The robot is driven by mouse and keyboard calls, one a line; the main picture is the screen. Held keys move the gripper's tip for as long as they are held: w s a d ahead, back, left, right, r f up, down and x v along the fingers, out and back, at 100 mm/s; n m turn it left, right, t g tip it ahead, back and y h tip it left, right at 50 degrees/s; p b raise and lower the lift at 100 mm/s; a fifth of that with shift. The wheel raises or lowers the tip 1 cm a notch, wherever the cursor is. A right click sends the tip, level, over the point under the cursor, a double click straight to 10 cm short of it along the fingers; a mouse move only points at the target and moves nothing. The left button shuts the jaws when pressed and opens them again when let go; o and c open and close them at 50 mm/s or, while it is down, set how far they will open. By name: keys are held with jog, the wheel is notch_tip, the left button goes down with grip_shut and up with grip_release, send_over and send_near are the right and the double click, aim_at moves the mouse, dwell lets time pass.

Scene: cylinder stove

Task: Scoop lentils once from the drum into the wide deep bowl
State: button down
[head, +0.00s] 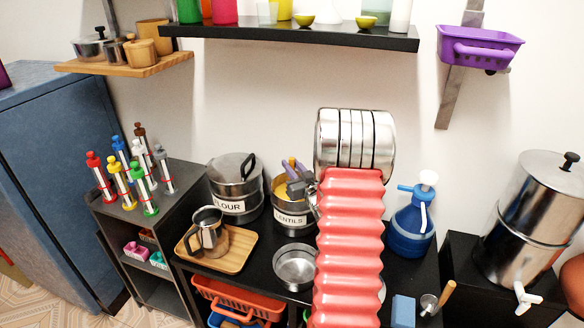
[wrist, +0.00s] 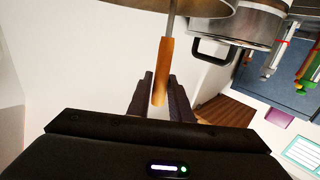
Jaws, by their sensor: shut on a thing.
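The steel drum labelled LENTILS (head: 291,218) stands on the black counter, with yellowish contents at its open top. My gripper (wrist: 160,90) is shut on the wooden handle of a scoop (wrist: 163,65), whose metal shaft runs up to the drum's rim in the wrist view. The scoop's head is hidden there. In the head view my arm's end is at the drum's right side, and the fingers are partly hidden. A round steel bowl (head: 295,268) sits in front of the drum, just left of my arm, and looks empty.
The FLOUR drum (head: 235,188) stands left of the lentils drum. A steel jug (head: 208,232) sits on a wooden tray (head: 238,262). A blue jug (head: 410,228) and another wooden-handled utensil (head: 440,298) are to the right. A shelf (head: 290,36) hangs above.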

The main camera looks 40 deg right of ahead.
notch_tip(320, 180, up, 13)
dwell(1.9)
jog(key=shift+r, duration=0.1)
dwell(0.6)
